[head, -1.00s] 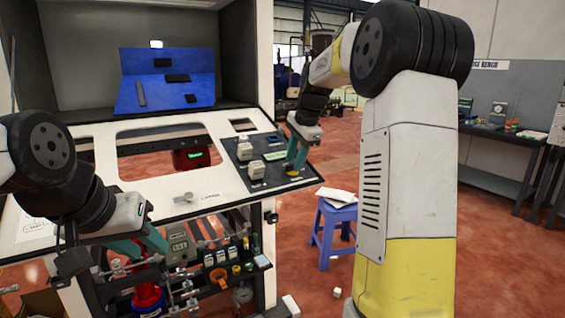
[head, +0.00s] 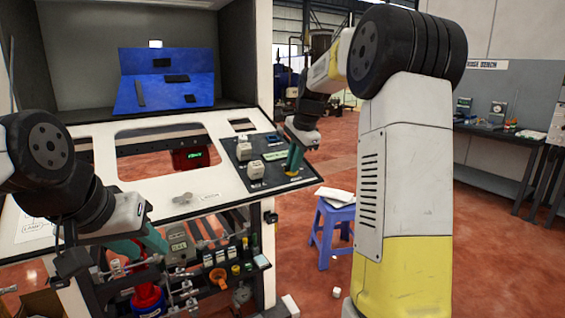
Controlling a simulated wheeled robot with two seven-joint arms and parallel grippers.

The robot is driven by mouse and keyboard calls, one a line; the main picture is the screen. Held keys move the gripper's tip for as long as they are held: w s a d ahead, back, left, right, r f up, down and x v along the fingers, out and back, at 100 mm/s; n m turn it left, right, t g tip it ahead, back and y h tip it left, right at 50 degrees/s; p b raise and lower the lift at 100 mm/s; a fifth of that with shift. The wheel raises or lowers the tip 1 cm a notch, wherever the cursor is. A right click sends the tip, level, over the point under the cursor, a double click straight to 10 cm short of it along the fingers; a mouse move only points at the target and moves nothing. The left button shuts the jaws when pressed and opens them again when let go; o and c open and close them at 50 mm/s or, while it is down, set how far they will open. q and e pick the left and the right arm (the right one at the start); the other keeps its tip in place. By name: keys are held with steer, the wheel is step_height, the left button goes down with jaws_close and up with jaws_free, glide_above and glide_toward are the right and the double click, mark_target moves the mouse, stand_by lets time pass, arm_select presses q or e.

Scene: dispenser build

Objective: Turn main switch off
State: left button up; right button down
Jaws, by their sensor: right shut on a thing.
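The sloped control panel has a dark plate (head: 243,176) at its right end. A yellow knob (head: 291,173), which looks like the main switch, sits low on the right of this plate. My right gripper (head: 293,165) reaches down from above, its teal fingers shut on the knob and hiding part of it. The knob's exact turn angle is too small to read. My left gripper (head: 148,248) hangs below the panel's front edge at the left, its teal fingers apart and nothing seen between them.
A grey knob (head: 183,198) sits on the white panel (head: 150,190). Pipes and valves fill the space below. A blue stool (head: 333,225) stands to the right.

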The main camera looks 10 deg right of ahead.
steer(key=n, duration=0.4)
steer(key=shift+n, duration=0.4)
steer(key=n, duration=0.4)
steer(key=shift+n, duration=0.3)
steer(key=n, duration=0.4)
steer(key=shift+n, duration=2.1)
steer(key=c, duration=1.5)
jaws_free()
